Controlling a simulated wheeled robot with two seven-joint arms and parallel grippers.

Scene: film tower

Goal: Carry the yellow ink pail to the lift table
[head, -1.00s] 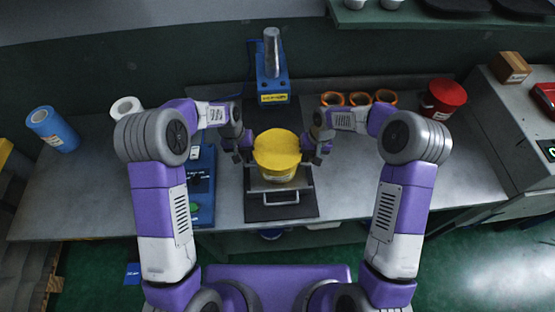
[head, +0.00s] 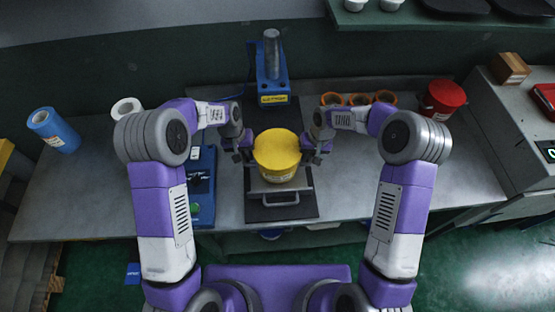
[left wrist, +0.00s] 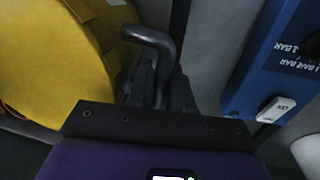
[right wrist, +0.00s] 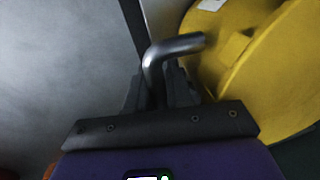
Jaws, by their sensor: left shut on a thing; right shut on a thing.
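The yellow ink pail (head: 277,150) is upright with its lid on, in the middle of the bench, between my two grippers. My left gripper (head: 247,154) is shut on a bent metal handle (left wrist: 155,42) at the pail's left side. My right gripper (head: 311,154) is shut on a matching handle (right wrist: 170,48) at its right side. A low metal platform with a front bar, seemingly the lift table (head: 283,198), is under the pail on a dark base. The pail hides most of its top. I cannot tell whether the pail touches it.
A blue press-like device (head: 271,75) stands behind the pail. A blue control box (head: 202,190) is just left of the dark base. Orange rings (head: 358,101) and a red pot (head: 442,98) are at the back right. A blue roll (head: 52,130) and white roll (head: 126,110) are at left.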

